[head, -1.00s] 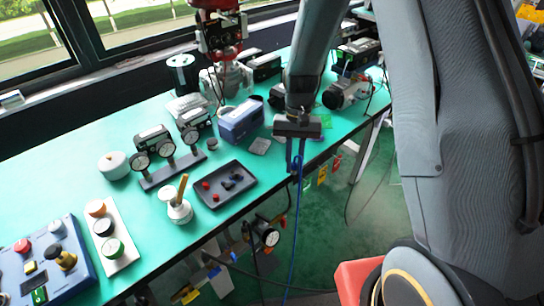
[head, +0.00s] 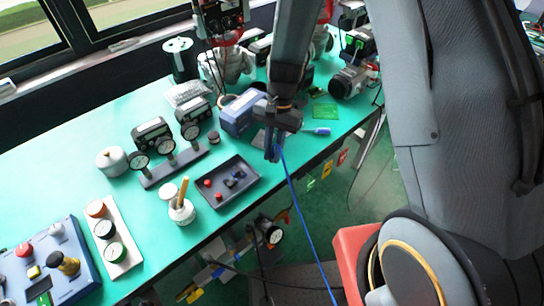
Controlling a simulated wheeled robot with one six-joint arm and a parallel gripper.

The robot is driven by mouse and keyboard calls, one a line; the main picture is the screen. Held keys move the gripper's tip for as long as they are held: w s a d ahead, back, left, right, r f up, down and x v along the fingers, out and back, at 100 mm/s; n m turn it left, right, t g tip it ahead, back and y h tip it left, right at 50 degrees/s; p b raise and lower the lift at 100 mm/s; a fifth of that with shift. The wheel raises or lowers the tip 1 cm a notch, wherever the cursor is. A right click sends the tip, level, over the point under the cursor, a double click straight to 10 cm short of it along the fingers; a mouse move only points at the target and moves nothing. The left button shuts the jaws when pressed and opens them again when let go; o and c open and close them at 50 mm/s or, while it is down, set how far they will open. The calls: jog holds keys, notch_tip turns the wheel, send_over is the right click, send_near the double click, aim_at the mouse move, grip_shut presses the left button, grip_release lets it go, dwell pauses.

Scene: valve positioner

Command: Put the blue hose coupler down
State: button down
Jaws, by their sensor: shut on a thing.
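My gripper (head: 271,157) points down over the front part of the green bench, to the right of the dark tray. It is shut on the blue hose coupler, which is mostly hidden between the fingers. A thin blue hose (head: 300,208) runs from the fingertips over the bench's front edge and down to the right. I cannot tell whether the coupler touches the bench top (head: 75,180).
The dark tray (head: 246,192) holds small red and dark parts. A blue-grey box (head: 236,117) stands behind my gripper. A gauge stand (head: 175,168) and a white pot with a brush (head: 181,211) are to the left. A blue-handled tool (head: 318,131) lies to the right.

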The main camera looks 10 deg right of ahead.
aim_at(272, 159)
jog(key=shift+f+p, duration=0.35)
jog(key=shift+f, duration=1.15)
jog(key=shift+f, duration=0.2)
jog(key=c, duration=1.7)
grip_release()
jog(key=b+v, duration=0.3)
jog(key=v, duration=0.8)
jog(key=s+d+r+n+t, duration=0.1)
jog(key=s+d+r+n, duration=0.1)
jog(key=s+d, duration=0.1)
jog(key=s+d+r+n+t+h, duration=0.1)
jog(key=s+d+r+n, duration=0.1)
jog(key=s+d+r, duration=0.1)
jog(key=s+d+r+n+t, duration=0.2)
jog(key=s+d+r, duration=0.1)
jog(key=s+d, duration=0.1)
jog(key=shift+d+n+h+b, duration=0.3)
jog(key=shift+d+n+h, duration=0.1)
jog(key=shift+d, duration=0.05)
